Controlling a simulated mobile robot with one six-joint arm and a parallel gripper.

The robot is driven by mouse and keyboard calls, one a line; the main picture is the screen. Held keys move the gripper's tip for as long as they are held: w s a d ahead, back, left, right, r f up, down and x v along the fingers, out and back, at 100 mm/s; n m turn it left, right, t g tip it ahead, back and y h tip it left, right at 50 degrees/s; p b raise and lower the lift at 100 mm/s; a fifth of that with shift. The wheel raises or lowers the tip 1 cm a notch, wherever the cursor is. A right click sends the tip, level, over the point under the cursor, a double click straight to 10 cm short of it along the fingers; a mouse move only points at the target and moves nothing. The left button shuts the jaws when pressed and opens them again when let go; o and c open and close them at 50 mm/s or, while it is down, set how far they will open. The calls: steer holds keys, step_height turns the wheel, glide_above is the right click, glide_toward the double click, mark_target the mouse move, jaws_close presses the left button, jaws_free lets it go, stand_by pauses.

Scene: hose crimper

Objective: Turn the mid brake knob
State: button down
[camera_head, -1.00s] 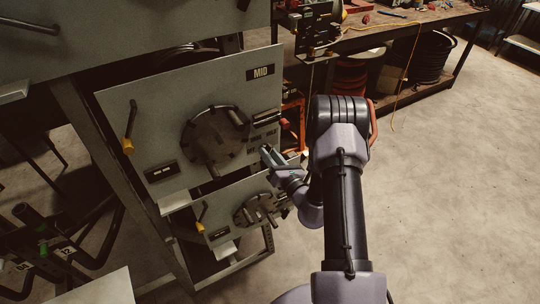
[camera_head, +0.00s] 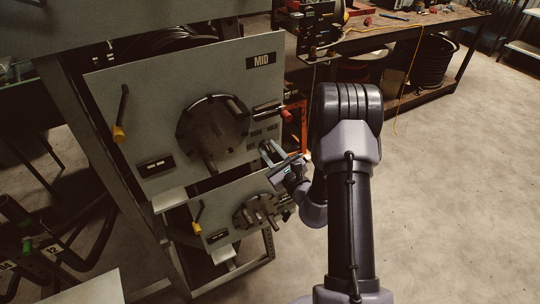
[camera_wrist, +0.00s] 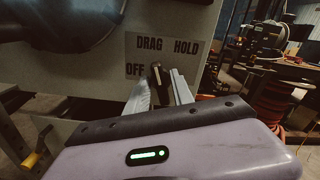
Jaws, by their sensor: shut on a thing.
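The MID panel (camera_head: 140,75) is a grey upright plate with a round dark hub (camera_head: 196,117) on its front. My gripper (camera_head: 268,151) is at this corner of the panel. In the wrist view my gripper (camera_wrist: 163,84) has its two pale fingers on either side of the knob, shut on it. The knob's tip is up, below DRAG; its exact setting is hard to tell. In the head view the fingers hide the knob.
A yellow-tipped handle (camera_head: 120,118) is at the panel's left. A lower panel with a smaller hub (camera_head: 256,211) sits close below my gripper. An orange-red frame (camera_head: 303,125) stands just right of the panel, with a workbench (camera_head: 400,25) behind. The floor at right is clear.

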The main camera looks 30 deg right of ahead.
steer(key=shift+a+f+n+b, duration=0.1)
steer(key=shift+n+b, duration=0.45)
steer(key=shift+n, duration=0.25)
steer(key=c, duration=1.4)
jaws_free()
steer(key=shift+c, duration=0.2)
steer(key=s+p, duration=0.3)
steer(key=s, duration=1.4)
steer(key=shift+s+d, duration=0.25)
steer(key=shift+d, duration=0.05)
